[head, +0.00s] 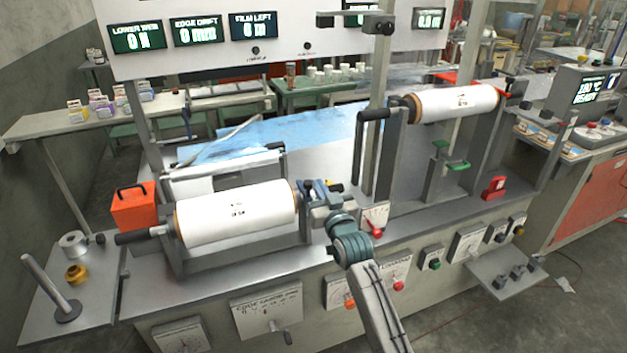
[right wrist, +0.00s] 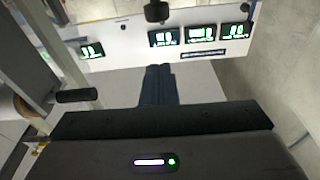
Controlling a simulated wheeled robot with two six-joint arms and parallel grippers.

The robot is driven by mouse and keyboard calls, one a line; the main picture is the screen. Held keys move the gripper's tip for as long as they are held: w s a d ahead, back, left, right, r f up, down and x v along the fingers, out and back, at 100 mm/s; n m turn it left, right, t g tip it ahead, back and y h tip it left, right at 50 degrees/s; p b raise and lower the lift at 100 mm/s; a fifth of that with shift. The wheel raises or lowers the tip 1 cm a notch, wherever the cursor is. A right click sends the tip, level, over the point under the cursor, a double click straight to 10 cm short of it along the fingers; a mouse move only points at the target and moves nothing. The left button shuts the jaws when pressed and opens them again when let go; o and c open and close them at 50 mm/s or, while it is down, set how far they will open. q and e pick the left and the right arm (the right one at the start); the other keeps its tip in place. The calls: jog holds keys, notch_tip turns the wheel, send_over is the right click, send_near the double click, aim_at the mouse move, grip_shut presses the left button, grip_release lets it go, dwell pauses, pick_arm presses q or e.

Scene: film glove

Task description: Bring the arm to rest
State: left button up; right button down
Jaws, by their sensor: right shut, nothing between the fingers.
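My right gripper (head: 306,186) is at the middle of the head view, its arm coming up from the bottom edge. It is beside the right end of the lower white film roll (head: 236,213), above the machine's front part; whether it touches anything there I cannot tell. In the right wrist view its blue fingers (right wrist: 157,84) are together with nothing between them. My left gripper is in neither view.
A second white roll (head: 456,103) sits on the upper right stand. An orange box (head: 134,208) stands left of the lower roll. Blue film (head: 300,128) lies across the machine bed. An upright post (head: 378,100) rises behind my gripper. Gauges and knobs line the front panel.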

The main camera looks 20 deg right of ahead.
jog(key=s+d+f+g, duration=0.1)
jog(key=s+f+g, duration=0.35)
jog(key=f, duration=1.05)
jog(key=s+d+f+g, duration=0.15)
jog(key=s+f, duration=0.55)
jog(key=f, duration=0.8)
jog(key=s+f+g, duration=0.3)
jog(key=s+f, duration=0.2)
jog(key=f, duration=1)
jog(key=s+d+f+g+h, duration=0.15)
jog(key=s+f+g, duration=0.35)
jog(key=s+f, duration=1.35)
jog(key=s+d+f+g, duration=0.1)
jog(key=s+f+g, duration=0.1)
jog(key=s, duration=1.1)
jog(key=s+d+f+g, duration=0.1)
jog(key=s+f, duration=0.4)
jog(key=s, duration=0.8)
jog(key=shift+n+g+b, duration=0.3)
jog(key=shift+g, duration=0.5)
